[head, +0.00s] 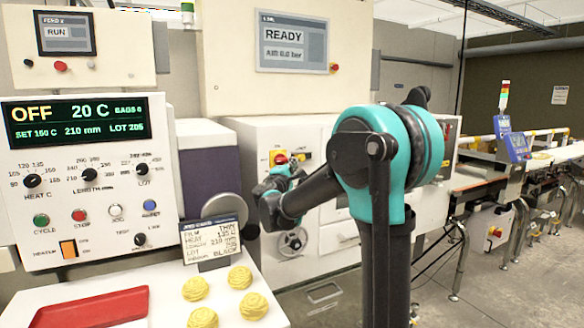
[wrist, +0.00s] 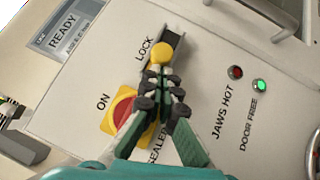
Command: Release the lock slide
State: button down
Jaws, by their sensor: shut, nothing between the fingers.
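The lock slide is a yellow knob (wrist: 162,52) in a dark slot (wrist: 174,44) beside the word LOCK on the white machine panel (wrist: 205,85). The visible slot runs up and right past the knob; its lower part is hidden behind my fingers. My gripper (wrist: 160,74) is shut and empty, its fingertips right by the lower side of the knob. I cannot tell whether they touch it. In the head view my gripper (head: 292,170) is in front of the same panel, below the red switch, small and partly hidden by my own arm.
A red switch on a yellow plate (wrist: 121,112) sits close left of my fingers. Right of them, the DOOR FREE lamp (wrist: 259,86) is lit green and the JAWS HOT lamp (wrist: 235,72) looks dark red. A handwheel (head: 292,242) is lower on the machine.

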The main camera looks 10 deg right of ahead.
jog(key=d, duration=0.1)
jog(key=w+d, duration=0.1)
jog(key=d, duration=0.1)
dwell(0.4)
jog(key=shift+s, duration=0.1)
